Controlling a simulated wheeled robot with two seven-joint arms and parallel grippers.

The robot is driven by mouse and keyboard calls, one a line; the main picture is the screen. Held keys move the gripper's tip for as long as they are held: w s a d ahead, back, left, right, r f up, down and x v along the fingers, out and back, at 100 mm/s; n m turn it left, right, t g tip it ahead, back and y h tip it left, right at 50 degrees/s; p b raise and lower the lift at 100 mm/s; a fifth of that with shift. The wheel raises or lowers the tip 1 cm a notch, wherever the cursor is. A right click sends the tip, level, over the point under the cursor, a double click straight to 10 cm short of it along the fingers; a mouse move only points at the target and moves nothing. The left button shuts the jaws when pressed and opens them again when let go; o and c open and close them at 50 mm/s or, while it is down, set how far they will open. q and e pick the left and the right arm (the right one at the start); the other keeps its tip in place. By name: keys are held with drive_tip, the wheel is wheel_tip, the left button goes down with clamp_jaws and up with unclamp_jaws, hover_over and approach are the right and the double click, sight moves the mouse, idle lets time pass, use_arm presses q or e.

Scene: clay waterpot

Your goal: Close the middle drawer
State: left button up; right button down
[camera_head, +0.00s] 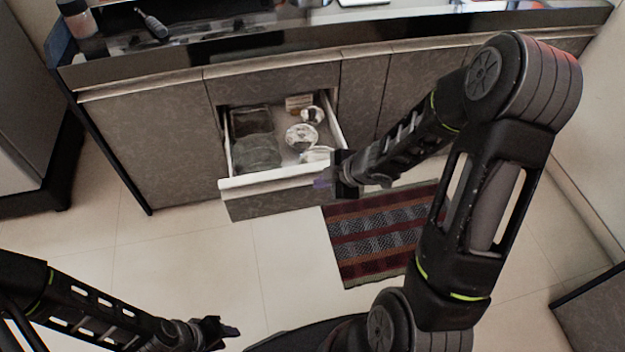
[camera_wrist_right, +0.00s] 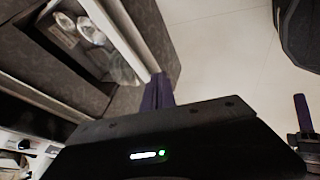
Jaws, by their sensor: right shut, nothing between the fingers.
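The middle drawer (camera_head: 280,177) is pulled out of the counter below a closed top panel, its pale rim and contents showing. It also shows in the right wrist view (camera_wrist_right: 118,28). My right gripper (camera_head: 324,181) is at the drawer's front right corner, its purple fingers together with nothing between them. In the right wrist view the fingers (camera_wrist_right: 158,92) overlap the drawer's front edge; I cannot tell whether they touch it. My left gripper (camera_head: 228,332) is low over the floor, well away from the drawer; its finger opening is not clear.
The drawer holds dark containers (camera_head: 256,152) and several pale items (camera_head: 301,136). Closed cabinet doors flank it. A striped rug (camera_head: 378,235) lies on the tiled floor in front and to the right. A dark countertop (camera_head: 230,45) with a bottle (camera_head: 78,20) runs above.

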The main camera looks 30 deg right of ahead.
sight(302, 177)
drive_tip(key=shift+w+a+f+b, duration=0.25)
drive_tip(key=shift+w+f+b, duration=0.25)
drive_tip(key=shift+w+f, duration=0.9)
drive_tip(key=shift+w+a+f+b, duration=0.2)
drive_tip(key=shift+w+f+b, duration=0.3)
drive_tip(key=shift+w+f, duration=0.85)
drive_tip(key=shift+w+a+f+b, duration=0.25)
drive_tip(key=shift+w+f+b, duration=0.25)
drive_tip(key=shift+w+f, duration=0.9)
drive_tip(key=shift+w+r, duration=0.35)
drive_tip(key=shift+r, duration=0.05)
